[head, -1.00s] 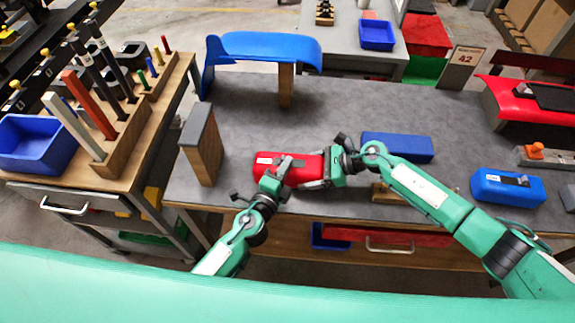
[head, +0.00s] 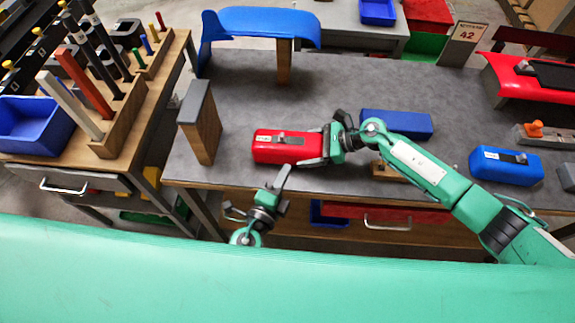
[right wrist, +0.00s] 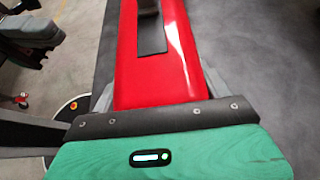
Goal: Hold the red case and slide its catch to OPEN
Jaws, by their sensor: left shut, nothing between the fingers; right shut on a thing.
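The red case (head: 278,153) is at the front middle of the grey workbench. On its top are a small white label, a dark strip and a grey catch (head: 281,138), towards the label end of the strip; the lettering is too small to read. My right gripper (head: 327,146) is shut on the case's right end. In the right wrist view the red case (right wrist: 128,70) runs up from between the fingers, with the grey catch (right wrist: 148,7) at the top edge. My left gripper (head: 281,179) is shut and empty, in front of the case and apart from it.
A wooden block with a grey top (head: 200,132) stands left of the case. A blue box (head: 397,123) lies behind my right arm, and a blue case (head: 505,168) lies to the right. A blue curved panel (head: 262,27) stands behind. The bench middle (head: 345,90) is clear.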

